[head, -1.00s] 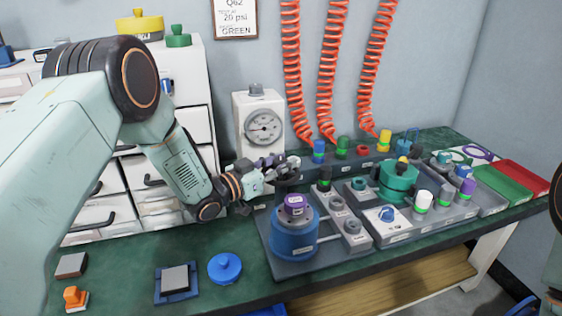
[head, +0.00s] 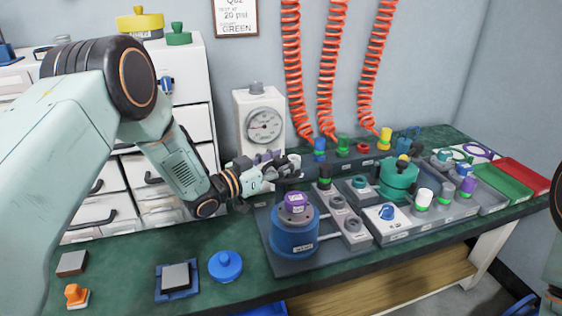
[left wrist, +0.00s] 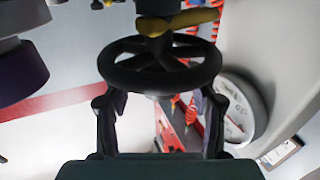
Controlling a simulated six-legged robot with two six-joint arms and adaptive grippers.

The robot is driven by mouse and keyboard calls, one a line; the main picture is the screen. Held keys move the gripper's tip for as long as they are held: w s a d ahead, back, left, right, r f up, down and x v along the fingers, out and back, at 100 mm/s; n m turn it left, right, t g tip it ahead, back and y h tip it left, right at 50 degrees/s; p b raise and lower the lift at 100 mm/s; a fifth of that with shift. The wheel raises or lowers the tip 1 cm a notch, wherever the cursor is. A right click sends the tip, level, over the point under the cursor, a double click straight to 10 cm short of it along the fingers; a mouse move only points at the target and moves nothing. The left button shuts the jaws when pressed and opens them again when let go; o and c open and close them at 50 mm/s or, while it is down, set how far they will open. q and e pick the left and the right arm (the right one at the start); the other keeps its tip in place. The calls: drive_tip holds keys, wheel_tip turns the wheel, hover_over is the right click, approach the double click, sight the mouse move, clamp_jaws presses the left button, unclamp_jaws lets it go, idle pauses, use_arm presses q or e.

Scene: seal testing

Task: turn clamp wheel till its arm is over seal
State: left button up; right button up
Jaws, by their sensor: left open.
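The dark spoked clamp wheel (left wrist: 160,68) fills the upper middle of the left wrist view. My left gripper (left wrist: 160,112) is open, with one finger at each side of the wheel's rim; I cannot tell whether they touch it. A yellow bar (left wrist: 185,20) shows beyond the wheel; I cannot tell if it is the clamp arm. In the head view my left gripper (head: 277,168) is at the wheel, just behind the blue cylinder (head: 294,238). My right gripper is out of view.
A white pressure gauge (head: 263,125) stands close behind my left gripper. Trays of coloured fittings fill the bench to the right. A blue lid (head: 225,266) and a grey block on a blue plate (head: 176,279) lie at front left.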

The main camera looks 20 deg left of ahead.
use_arm(q)
drive_tip(key=shift+a, duration=0.1)
drive_tip(key=v, duration=1.1)
drive_tip(key=shift+s+a, duration=0.2)
drive_tip(key=shift+s, duration=0.15)
